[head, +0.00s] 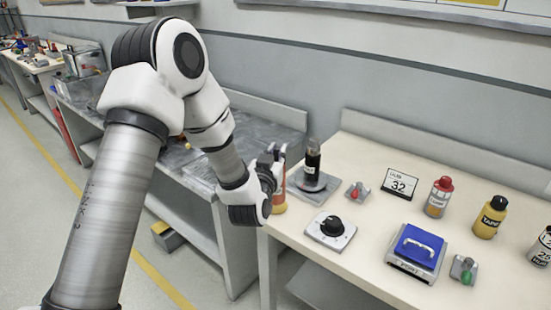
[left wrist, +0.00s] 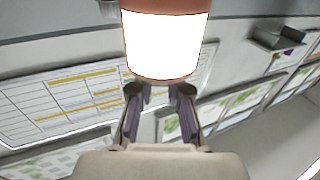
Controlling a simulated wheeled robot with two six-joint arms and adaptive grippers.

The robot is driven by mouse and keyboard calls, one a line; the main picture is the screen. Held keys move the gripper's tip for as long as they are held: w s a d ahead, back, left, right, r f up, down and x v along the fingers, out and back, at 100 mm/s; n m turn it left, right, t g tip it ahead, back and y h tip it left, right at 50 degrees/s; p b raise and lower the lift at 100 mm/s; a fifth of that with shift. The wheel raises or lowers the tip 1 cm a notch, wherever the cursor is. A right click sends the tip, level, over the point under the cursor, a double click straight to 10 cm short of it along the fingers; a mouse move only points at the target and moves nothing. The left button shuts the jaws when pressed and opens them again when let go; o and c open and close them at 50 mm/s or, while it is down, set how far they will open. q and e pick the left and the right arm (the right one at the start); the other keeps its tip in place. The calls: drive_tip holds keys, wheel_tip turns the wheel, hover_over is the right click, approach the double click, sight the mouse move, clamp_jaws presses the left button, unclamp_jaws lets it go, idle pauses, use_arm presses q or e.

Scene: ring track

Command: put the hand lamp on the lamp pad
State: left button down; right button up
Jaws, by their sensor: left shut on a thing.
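My left gripper (head: 272,170) is shut on an orange-brown cylinder (head: 280,200), held upright at the left edge of the cream table. In the left wrist view the fingers (left wrist: 160,92) close at the base of this cylinder (left wrist: 163,70), which has a bright white band. It may be the hand lamp; its top is cut off there and the fingers partly hide it in the head view. I cannot tell for sure which thing is the lamp pad. My right gripper is not in view.
A grey bench (head: 265,120) stands left.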

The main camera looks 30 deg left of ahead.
use_arm(q)
drive_tip(key=shift+w+a, duration=0.55)
drive_tip(key=shift+w, duration=0.15)
drive_tip(key=f, duration=0.3)
drive_tip(key=shift+w+a+f, duration=0.1)
drive_tip(key=shift+w, duration=0.1)
drive_tip(key=shift+w+f, duration=0.1)
drive_tip(key=shift+f, duration=0.2)
drive_tip(key=c, duration=1.1)
unclamp_jaws()
drive_tip(key=shift+c, duration=0.2)
